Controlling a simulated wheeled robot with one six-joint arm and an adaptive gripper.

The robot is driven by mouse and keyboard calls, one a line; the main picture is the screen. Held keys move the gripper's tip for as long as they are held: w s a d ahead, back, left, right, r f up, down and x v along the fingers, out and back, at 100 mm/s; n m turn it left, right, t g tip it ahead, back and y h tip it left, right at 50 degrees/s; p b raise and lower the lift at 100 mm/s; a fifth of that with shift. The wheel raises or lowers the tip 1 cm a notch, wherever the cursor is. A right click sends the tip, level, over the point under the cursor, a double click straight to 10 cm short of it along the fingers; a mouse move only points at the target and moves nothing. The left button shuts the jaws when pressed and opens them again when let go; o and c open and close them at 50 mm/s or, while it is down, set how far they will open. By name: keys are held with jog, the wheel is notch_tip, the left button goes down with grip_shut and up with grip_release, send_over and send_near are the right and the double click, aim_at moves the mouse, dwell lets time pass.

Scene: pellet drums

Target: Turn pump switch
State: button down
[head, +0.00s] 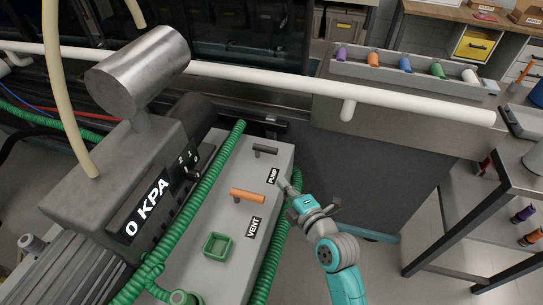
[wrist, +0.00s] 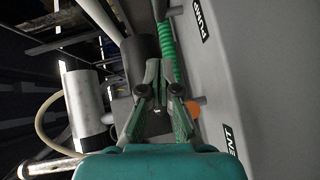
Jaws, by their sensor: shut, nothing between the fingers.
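A dark lever handle (head: 265,150) stands on top of the grey box (head: 205,270), nearest the PUMP label (head: 273,175). An orange lever handle (head: 247,196) stands nearer the VENT label (head: 254,228). My gripper (head: 284,186) is at the box's right edge beside the PUMP label, apart from the dark handle. Its fingers (wrist: 160,72) are shut and empty in the wrist view. There, the orange handle (wrist: 193,108) shows partly behind a finger, with the PUMP label (wrist: 200,20) at top right.
A gauge unit reading 0 KPA (head: 148,208) with a metal cylinder (head: 140,70) stands left. A green coiled hose (head: 190,195) runs along the box's left side. A white pipe (head: 300,80) crosses behind. A metal table (head: 510,185) stands right.

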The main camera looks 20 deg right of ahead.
jog(key=shift+w, duration=0.1)
send_near(266, 151)
jog(key=w+a, duration=0.2)
jog(key=a, duration=0.1)
jog(key=shift+w+a+f, duration=0.1)
jog(key=shift+w+a, duration=0.15)
jog(key=shift+w, duration=0.05)
jog(key=w+d, duration=0.1)
jog(key=w, duration=0.1)
jog(key=shift+w+d+f, duration=0.35)
jog(key=shift+w+d, duration=0.3)
jog(key=shift+w, duration=0.1)
